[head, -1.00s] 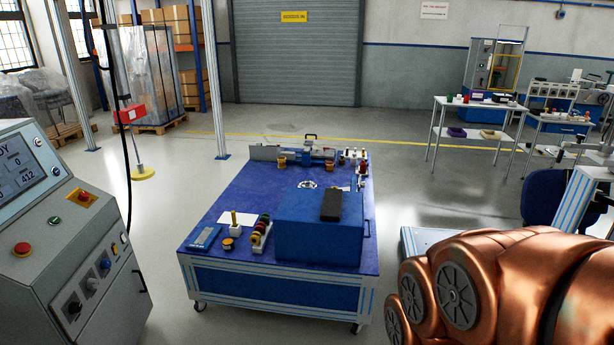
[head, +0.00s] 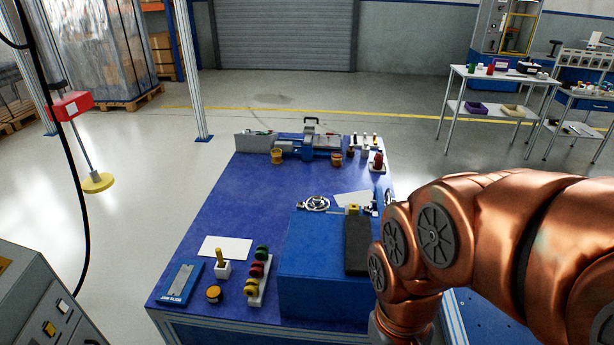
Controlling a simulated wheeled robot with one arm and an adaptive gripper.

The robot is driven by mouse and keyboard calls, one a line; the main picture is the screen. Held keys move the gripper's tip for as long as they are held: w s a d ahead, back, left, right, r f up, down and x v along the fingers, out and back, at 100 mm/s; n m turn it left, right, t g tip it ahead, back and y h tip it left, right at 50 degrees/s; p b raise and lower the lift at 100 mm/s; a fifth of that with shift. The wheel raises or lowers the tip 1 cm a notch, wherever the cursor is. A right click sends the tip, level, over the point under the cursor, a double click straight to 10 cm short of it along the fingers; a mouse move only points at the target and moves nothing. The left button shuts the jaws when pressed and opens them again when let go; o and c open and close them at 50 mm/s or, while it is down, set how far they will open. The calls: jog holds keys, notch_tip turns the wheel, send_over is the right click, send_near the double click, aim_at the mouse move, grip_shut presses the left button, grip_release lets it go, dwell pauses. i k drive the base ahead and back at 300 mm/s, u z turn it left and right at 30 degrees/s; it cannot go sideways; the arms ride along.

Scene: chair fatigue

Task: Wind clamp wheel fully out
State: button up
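A small silver spoked handwheel (head: 317,203), which may be the clamp wheel, shows on the blue-topped table (head: 225,212), just behind the blue box (head: 312,262). How far it is wound I cannot tell. A blue vise-like device (head: 318,143) with a black handle on top stands at the table's far end. My copper arm reaches in from the right and hides part of the table's right side. My gripper is out of the picture, below or behind the arm links.
A dark pad (head: 357,245) lies on the blue box. A rack of coloured knobs (head: 259,275), a blue tray (head: 181,283) and a white sheet (head: 225,248) are at the table's near left. A grey console (head: 40,300) stands at lower left.

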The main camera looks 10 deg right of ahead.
aim_at(317, 202)
jog(key=i, duration=0.8)
jog(key=u, duration=1.1)
